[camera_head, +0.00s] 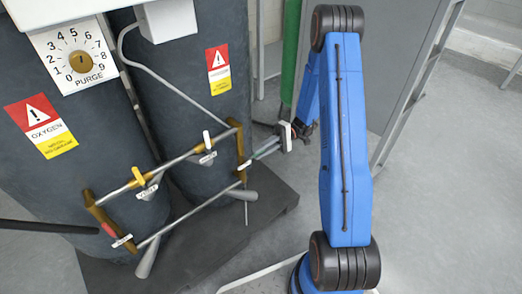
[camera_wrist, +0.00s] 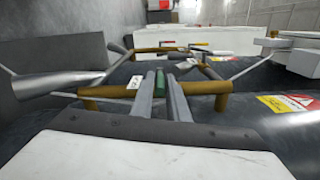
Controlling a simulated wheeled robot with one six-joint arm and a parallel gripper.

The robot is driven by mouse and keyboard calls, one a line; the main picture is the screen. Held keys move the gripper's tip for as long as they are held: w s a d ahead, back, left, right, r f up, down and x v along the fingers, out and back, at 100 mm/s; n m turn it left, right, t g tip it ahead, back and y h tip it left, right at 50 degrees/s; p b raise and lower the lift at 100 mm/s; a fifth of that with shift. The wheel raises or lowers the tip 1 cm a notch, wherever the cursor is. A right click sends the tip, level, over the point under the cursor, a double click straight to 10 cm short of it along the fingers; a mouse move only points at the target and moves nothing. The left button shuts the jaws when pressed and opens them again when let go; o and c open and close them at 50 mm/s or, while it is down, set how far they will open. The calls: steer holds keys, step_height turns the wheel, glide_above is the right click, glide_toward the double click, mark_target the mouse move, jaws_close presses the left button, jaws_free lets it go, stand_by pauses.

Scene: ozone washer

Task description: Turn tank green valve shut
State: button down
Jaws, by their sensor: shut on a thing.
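The green valve handle (camera_wrist: 160,82) shows in the wrist view as a short green bar on a brass pipe section (camera_wrist: 205,88). My gripper (camera_wrist: 161,92) has one grey finger on each side of it and is shut on it. In the head view my gripper (camera_head: 257,157) reaches in from the right to the upright brass pipe (camera_head: 239,142) at the right end of the pipe frame. The green handle is largely hidden by the fingers there. A white tag (camera_wrist: 133,83) hangs left of the fingers.
Other handles on the pipe frame are yellow (camera_head: 138,177), white (camera_head: 207,139) and red (camera_head: 109,230). Dark tanks (camera_head: 200,100) with warning labels stand behind. A purge dial (camera_head: 80,61) is at upper left. Grey floor (camera_head: 440,200) is open at right.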

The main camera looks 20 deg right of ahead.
steer(key=shift+f, duration=0.1)
stand_by(0.4)
steer(key=c, duration=1.7)
jaws_free()
steer(key=v, duration=1.7)
steer(key=shift+d+f, duration=0.1)
steer(key=shift+d, duration=0.1)
